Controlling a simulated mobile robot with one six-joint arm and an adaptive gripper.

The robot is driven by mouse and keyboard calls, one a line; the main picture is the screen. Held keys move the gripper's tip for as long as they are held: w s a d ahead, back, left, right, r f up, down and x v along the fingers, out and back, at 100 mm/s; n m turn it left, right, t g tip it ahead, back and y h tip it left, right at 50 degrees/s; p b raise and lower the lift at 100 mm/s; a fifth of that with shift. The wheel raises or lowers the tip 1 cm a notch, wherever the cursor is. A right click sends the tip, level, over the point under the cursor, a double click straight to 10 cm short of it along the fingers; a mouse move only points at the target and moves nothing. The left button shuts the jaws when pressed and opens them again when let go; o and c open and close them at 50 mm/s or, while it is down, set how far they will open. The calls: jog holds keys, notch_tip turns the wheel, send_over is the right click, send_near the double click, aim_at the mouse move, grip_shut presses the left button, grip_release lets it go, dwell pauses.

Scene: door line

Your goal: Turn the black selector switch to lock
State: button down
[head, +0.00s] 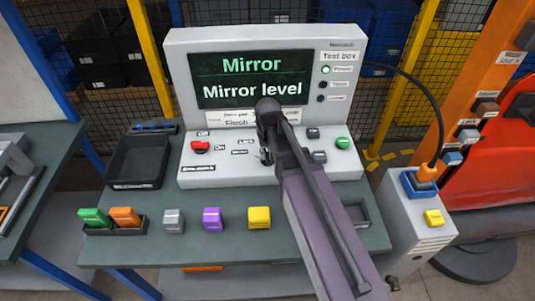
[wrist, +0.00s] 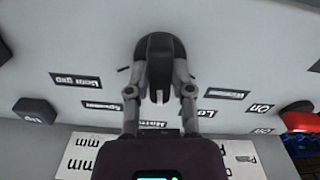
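The black selector switch (wrist: 160,48) shows in the wrist view at the top middle of the light panel. A pale mark on it points down in that picture. My gripper (wrist: 161,70) has one finger on each side of the switch, and both fingertips appear to press against it. In the head view my gripper (head: 265,155) is at the middle of the sloped panel and my arm largely hides the switch. A label that seems to read Lock (wrist: 207,113) is right of the right finger in the wrist view, partly covered and upside down.
The test box screen (head: 252,78) reads "Mirror" and "Mirror level". A red button (head: 200,147) is left on the panel and a green button (head: 343,143) right. Small grey (head: 173,220), purple (head: 212,219) and yellow (head: 259,217) blocks stand along the bench front.

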jog(key=shift+n, duration=1.9)
jog(key=c, duration=0.5)
grip_release()
jog(key=shift+m, duration=0.4)
